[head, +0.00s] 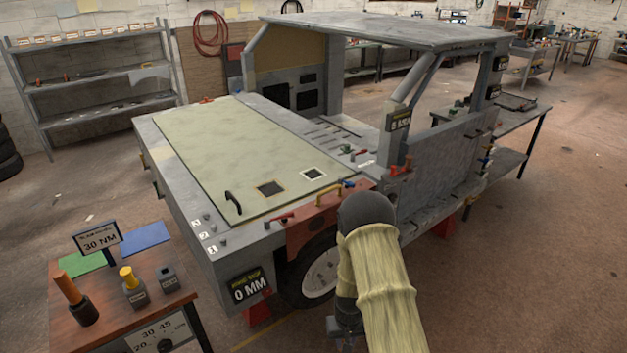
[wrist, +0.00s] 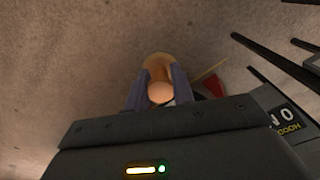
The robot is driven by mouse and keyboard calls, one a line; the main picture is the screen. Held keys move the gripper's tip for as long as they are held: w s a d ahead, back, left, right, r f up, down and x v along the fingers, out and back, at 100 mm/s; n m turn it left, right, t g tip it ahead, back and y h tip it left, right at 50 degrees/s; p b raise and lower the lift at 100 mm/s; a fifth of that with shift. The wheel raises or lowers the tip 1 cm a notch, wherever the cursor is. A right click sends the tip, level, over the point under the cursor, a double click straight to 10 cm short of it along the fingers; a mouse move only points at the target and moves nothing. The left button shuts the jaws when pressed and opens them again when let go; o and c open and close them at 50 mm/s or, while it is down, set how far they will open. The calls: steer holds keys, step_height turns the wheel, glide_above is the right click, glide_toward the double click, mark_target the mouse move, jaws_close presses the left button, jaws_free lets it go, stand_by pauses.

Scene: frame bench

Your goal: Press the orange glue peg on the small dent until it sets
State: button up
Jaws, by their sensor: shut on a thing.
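My gripper (wrist: 160,95) is shut on an orange-tan peg with a rounded end, which I take for the orange glue peg (wrist: 158,70). It is held over bare floor, in front of the vehicle frame. In the head view, my sleeved arm reaches down past the front wheel, and the peg cannot be made out there. The pale green hood panel (head: 225,140) bears two framed square patches: a dark one (head: 271,188) and a smaller, white-framed one (head: 313,173). I cannot tell the dent's shape in either. The gripper is well below and apart from both.
A wooden side table (head: 125,305) at lower left holds an orange-handled tool (head: 68,287), a yellow-topped peg (head: 130,280) in a block, and a grey block (head: 168,279) with nothing visible in it. A black handle (head: 233,202) and a yellow handle (head: 333,190) stick up near the hood's front edge.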

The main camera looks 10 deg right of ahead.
steer(key=s+f+b, duration=0.3)
steer(key=f, duration=1)
steer(key=shift+s+f, duration=0.15)
steer(key=shift+f, duration=0.2)
steer(key=shift+a, duration=0.15)
